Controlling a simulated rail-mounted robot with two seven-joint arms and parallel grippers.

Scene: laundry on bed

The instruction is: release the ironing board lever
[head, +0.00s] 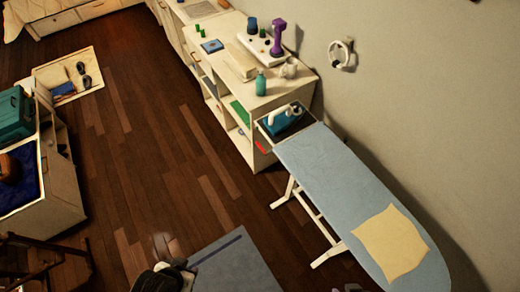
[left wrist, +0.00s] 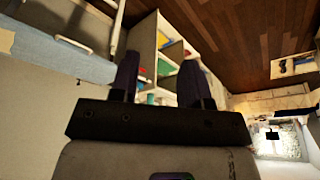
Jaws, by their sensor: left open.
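The ironing board (head: 345,185) stands at the right in the head view, with a blue-grey top and white legs (head: 318,215). Its blue-grey top also shows at the left of the left wrist view (left wrist: 60,58). I cannot make out the lever in either view. My left gripper (left wrist: 160,75) is open and empty, its two dark fingers apart. In the head view it shows only in part at the bottom edge (head: 165,270), left of the board and apart from it. My right gripper is not clearly seen.
A yellow cloth (head: 391,244) lies on the board. A wooden shelf unit (head: 238,125) with a green bottle (head: 261,83) and a purple object (head: 278,38) stands behind the board. A grey mat (head: 238,268) lies on the wooden floor. Open floor (head: 150,150) stretches to the left.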

